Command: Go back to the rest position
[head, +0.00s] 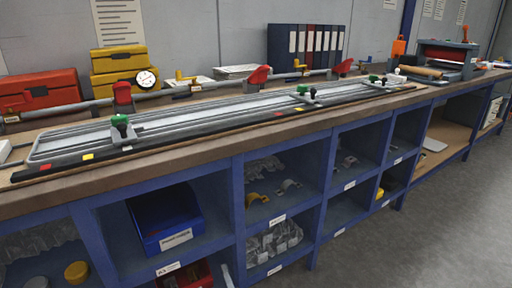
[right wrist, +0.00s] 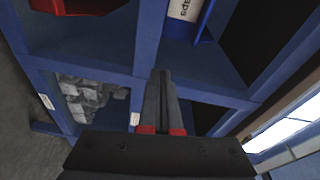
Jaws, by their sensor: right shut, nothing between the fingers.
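My right gripper (right wrist: 161,76) shows in the right wrist view. Its two dark fingers, with red parts at their base, are together and hold nothing. It is in front of the blue shelf frame (right wrist: 100,61) under the workbench, and I cannot tell how far from it. No gripper shows in the head view. My left gripper is in neither view.
The long workbench (head: 215,149) runs across the head view above blue shelves (head: 238,210). A metal rail jig (head: 215,112) lies along its top. A blue bin (head: 165,218) stands on a shelf. Grey floor (head: 445,225) is clear at right.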

